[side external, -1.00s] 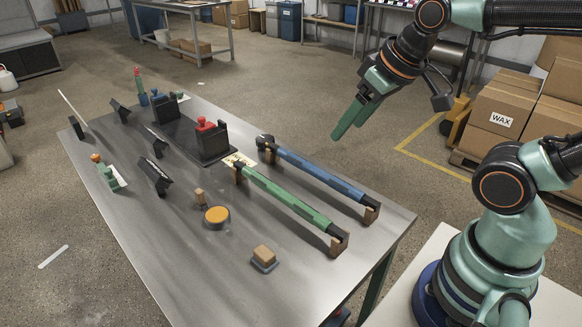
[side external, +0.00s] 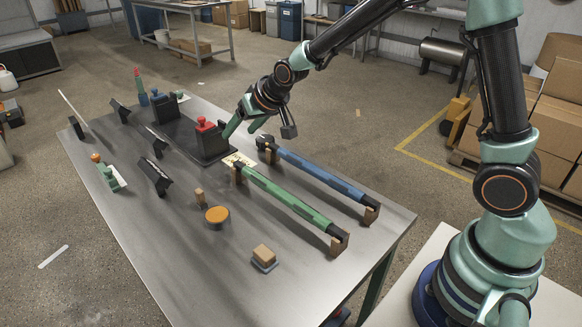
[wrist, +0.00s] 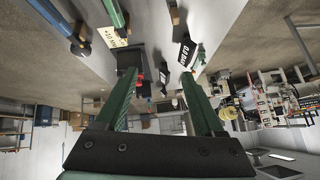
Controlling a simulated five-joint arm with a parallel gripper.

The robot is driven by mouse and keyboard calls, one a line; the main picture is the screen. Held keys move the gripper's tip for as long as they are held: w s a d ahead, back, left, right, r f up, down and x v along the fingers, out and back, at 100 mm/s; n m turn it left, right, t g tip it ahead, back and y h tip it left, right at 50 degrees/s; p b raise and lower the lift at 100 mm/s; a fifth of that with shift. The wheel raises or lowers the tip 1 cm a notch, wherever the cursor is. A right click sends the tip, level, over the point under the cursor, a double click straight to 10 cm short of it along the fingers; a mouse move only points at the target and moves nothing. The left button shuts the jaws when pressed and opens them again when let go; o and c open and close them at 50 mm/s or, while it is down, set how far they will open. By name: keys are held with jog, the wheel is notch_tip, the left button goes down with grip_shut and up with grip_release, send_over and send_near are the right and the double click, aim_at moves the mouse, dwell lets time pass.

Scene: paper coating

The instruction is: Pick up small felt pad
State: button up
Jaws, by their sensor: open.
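Two tan pieces could be the small felt pad; I cannot tell which. One is a small upright tan block (side external: 200,196) beside the orange-topped round tin (side external: 216,216). The other is a tan block (side external: 264,253) on a grey base near the table's front edge. Neither can be made out in the wrist view. My gripper (side external: 243,129) is open and empty above the far right side of the table, by the red-topped dark block (side external: 206,137). Its two green fingers (wrist: 158,76) stand apart in the wrist view. Both tan pieces are well clear of it.
Black holders (side external: 154,176) stand at left. The table's near left surface is clear.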

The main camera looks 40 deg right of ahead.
jog(key=w+a+f, duration=0.3)
jog(key=w+f, duration=0.2)
jog(key=f, duration=0.4)
jog(key=m+t, duration=0.1)
send_near(202, 192)
jog(key=shift+y, duration=0.4)
jog(key=shift+d+x, duration=0.2)
jog(key=shift+x, duration=0.85)
jog(key=shift+d+x, duration=0.15)
jog(key=shift+x, duration=0.9)
jog(key=shift+d+x, duration=0.2)
jog(key=shift+x, duration=0.85)
jog(key=shift+a+x, duration=0.1)
jog(key=shift+x, duration=0.7)
jog(key=shift+a+x, duration=0.15)
jog(key=shift+x, duration=1.7)
jog(key=shift+w, duration=0.1)
grip_shut()
